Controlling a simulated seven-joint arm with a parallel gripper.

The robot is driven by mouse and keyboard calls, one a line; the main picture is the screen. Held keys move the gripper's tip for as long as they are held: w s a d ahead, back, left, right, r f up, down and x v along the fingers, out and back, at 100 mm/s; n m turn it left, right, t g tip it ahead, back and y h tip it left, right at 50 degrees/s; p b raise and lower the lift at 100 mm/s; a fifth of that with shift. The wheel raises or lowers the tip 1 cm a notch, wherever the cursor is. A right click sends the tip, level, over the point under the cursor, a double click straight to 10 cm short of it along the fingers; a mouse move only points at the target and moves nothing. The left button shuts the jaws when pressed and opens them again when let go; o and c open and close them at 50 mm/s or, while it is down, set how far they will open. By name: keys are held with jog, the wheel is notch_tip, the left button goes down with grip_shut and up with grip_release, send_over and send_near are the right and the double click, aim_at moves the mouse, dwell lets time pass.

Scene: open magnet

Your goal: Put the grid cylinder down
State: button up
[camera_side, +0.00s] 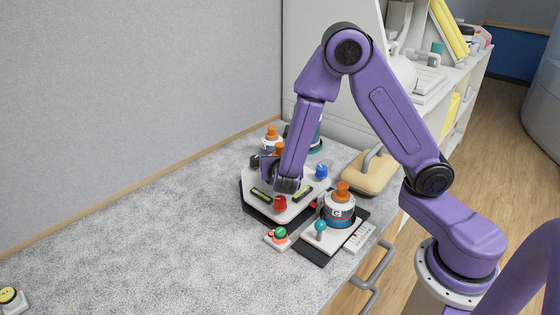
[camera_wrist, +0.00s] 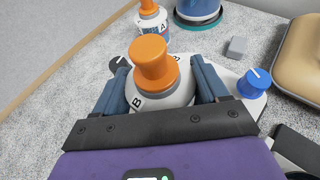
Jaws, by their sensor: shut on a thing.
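In the wrist view my gripper (camera_wrist: 162,82) is shut on a white cylinder with an orange spool-shaped knob, taken as the grid cylinder (camera_wrist: 155,64). The letter B shows on its white body. In the side view my gripper (camera_side: 274,172) is over the back part of a white, dark-edged panel (camera_side: 262,206). There the arm hides most of the held cylinder; an orange top (camera_side: 278,149) shows beside it. I cannot tell whether its base touches the panel.
Cylinder A (camera_wrist: 149,18) stands behind, near a blue round container (camera_wrist: 198,12). Cylinder C (camera_side: 340,212) stands front right by a teal-knobbed joystick (camera_side: 320,228). The panel carries a blue knob (camera_side: 321,171) and red knob (camera_side: 280,203). A tan padded block (camera_side: 368,172) is right. The left counter is mostly clear.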

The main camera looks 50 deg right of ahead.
jog(key=shift+f, duration=0.1)
jog(key=o, duration=1.6)
jog(key=shift+c, duration=0.2)
jog(key=shift+s+a+r, duration=0.1)
jog(key=shift+a+r, duration=0.05)
jog(key=shift+r, duration=0.05)
jog(key=v, duration=1.1)
jog(key=shift+s+a+r, duration=0.15)
jog(key=shift+s+a, duration=0.05)
